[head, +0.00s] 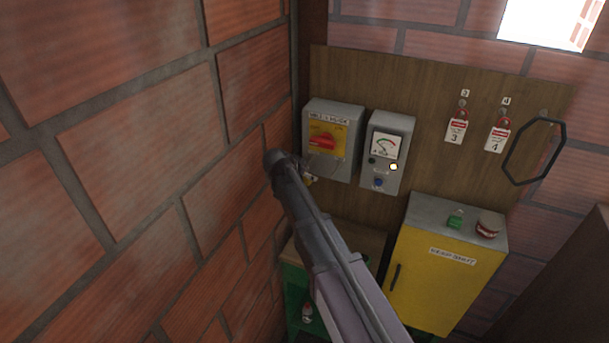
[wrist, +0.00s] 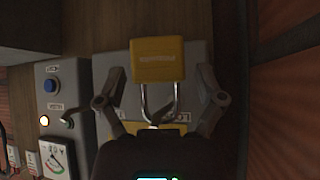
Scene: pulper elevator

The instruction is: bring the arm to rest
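The yellow padlock (wrist: 158,60) shows large in the wrist view, with its metal shackle toward the grey isolator box (wrist: 103,70). My gripper (wrist: 161,75) is open, with one finger on each side of the padlock and visible gaps between. In the head view my arm reaches up from the bottom to the left of the isolator box (head: 343,113), which has a red handle (head: 322,141) on a yellow plate. My fingers are mostly hidden there behind the arm.
A grey meter box (head: 389,127) with a lit lamp is right of the isolator. Red lockout tags (head: 457,130) and a black ring (head: 536,122) hang on the board. A yellow cabinet (head: 420,275) stands below. The brick wall (head: 140,160) is close on the left.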

